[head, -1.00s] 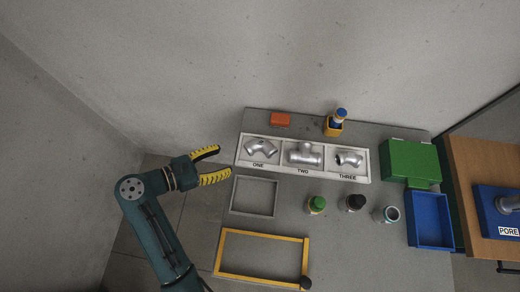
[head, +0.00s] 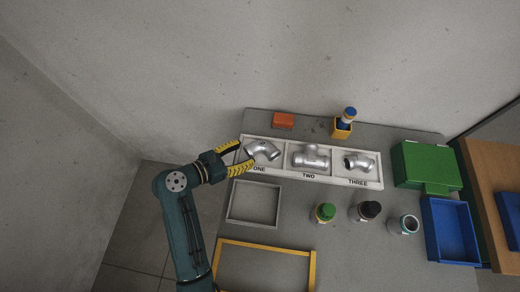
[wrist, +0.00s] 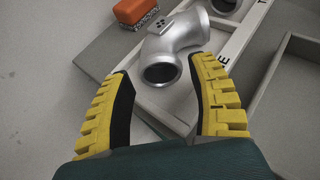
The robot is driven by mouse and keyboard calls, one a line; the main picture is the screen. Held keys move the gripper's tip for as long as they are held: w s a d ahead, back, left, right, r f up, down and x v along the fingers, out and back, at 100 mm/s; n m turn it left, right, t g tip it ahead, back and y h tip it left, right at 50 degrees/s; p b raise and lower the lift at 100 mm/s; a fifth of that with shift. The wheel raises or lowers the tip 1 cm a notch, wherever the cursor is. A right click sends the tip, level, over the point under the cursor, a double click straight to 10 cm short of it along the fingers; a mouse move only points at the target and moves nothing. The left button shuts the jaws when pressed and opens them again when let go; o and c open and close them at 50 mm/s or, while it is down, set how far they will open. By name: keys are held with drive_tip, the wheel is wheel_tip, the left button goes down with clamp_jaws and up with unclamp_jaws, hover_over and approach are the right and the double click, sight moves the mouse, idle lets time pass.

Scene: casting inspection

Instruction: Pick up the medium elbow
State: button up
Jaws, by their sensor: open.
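A silver elbow (head: 262,150) lies in compartment ONE of the white tray (head: 333,180). In the wrist view this elbow (wrist: 174,45) shows its dark open end towards me and a few dark dots on top. Another silver elbow (head: 358,162) lies in compartment THREE, and a silver tee (head: 311,157) in TWO. I cannot tell from size alone which elbow is the medium one. My gripper (head: 243,156) is open and empty at the tray's left end. In the wrist view its yellow fingers (wrist: 163,70) stand either side of the near elbow's open end, not closed on it.
An orange block (head: 283,120) and a yellow holder (head: 341,129) stand behind the tray. An empty grey frame (head: 254,204) and several bottles or cups, one green-capped (head: 324,212), are in front. Green (head: 425,166) and blue (head: 450,232) boxes stand right.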

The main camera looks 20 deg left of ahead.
sight(247, 152)
drive_tip(key=x, duration=0.3)
drive_tip(key=shift+r, duration=0.1)
